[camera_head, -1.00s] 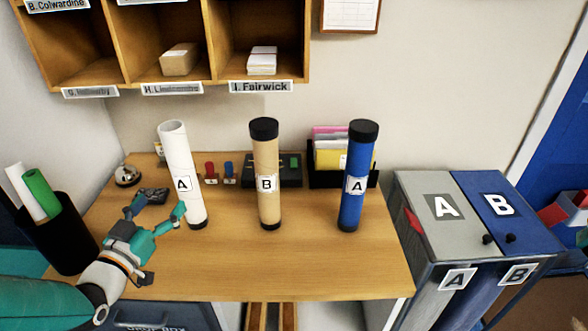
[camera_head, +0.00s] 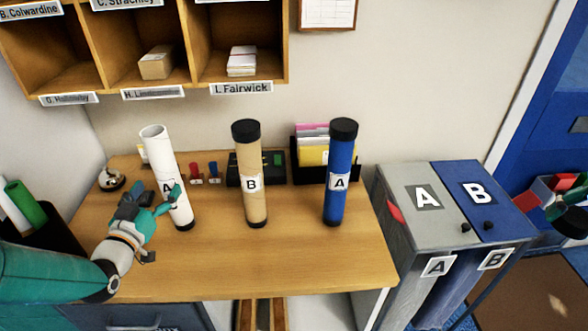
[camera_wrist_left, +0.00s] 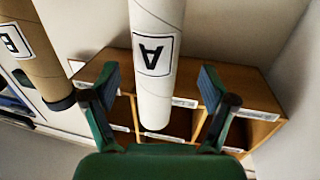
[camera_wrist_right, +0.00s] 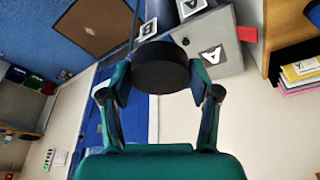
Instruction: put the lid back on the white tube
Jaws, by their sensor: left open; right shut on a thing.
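The white tube (camera_head: 158,155), labelled A, stands on the desk at the left with no lid on its upper end. My left gripper (camera_head: 168,198) is open at the tube's lower part. In the left wrist view its fingers (camera_wrist_left: 157,85) are spread on either side of the white tube (camera_wrist_left: 155,98); I cannot tell whether they touch it. My right gripper (camera_wrist_right: 160,80) is shut on a round black lid (camera_wrist_right: 160,68). In the head view the right gripper (camera_head: 573,205) is at the right edge, far from the tube.
A tan tube (camera_head: 250,165) and a blue tube (camera_head: 338,170), both with black lids, stand to the right on the desk (camera_head: 275,260). A grey and blue bin unit (camera_head: 405,225) stands right of it. A bell (camera_head: 111,179) sits at the left. The desk's front is clear.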

